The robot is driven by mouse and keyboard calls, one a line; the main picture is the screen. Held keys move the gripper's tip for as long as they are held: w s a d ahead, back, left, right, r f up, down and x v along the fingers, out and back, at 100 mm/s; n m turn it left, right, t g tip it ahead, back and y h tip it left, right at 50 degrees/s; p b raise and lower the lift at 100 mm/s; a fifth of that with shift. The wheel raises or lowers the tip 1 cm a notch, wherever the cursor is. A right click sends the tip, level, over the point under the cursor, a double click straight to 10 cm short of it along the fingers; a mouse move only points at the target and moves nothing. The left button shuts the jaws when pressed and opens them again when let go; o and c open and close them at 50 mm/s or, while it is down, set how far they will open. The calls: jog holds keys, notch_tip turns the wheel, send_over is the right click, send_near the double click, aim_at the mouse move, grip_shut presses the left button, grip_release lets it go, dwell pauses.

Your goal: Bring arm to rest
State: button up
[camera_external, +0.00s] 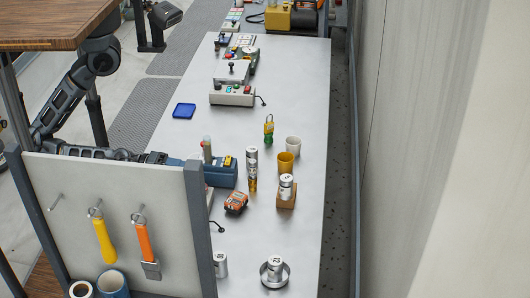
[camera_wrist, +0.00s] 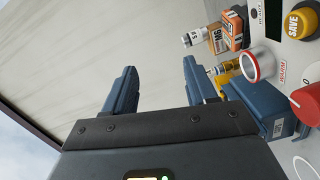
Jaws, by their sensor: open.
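My arm (camera_external: 75,95) reaches from the left, partly hidden behind the upright board, with its end low at the table's left edge. My gripper (camera_wrist: 158,80) shows in the wrist view with two blue fingers spread wide apart and nothing between them. In the external view the fingers are hard to make out near the blue box (camera_external: 222,174).
The long grey table (camera_external: 268,110) carries cups, cans, an orange device (camera_external: 236,202) and control boxes. A control panel (camera_wrist: 285,60) with a yellow SAVE button fills the wrist view's right side. The board (camera_external: 120,190) with hanging tools stands in front; a wall (camera_external: 400,150) runs right.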

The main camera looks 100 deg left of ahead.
jog(key=s+a+f+m+g+y+p, duration=0.1)
jog(key=s+a+m+g+p, duration=0.1)
jog(key=s+a+m, duration=1.1)
jog(key=s+a, duration=0.4)
jog(key=a, duration=0.1)
jog(key=shift+f+g+y, duration=0.4)
jog(key=shift+s+a, duration=0.1)
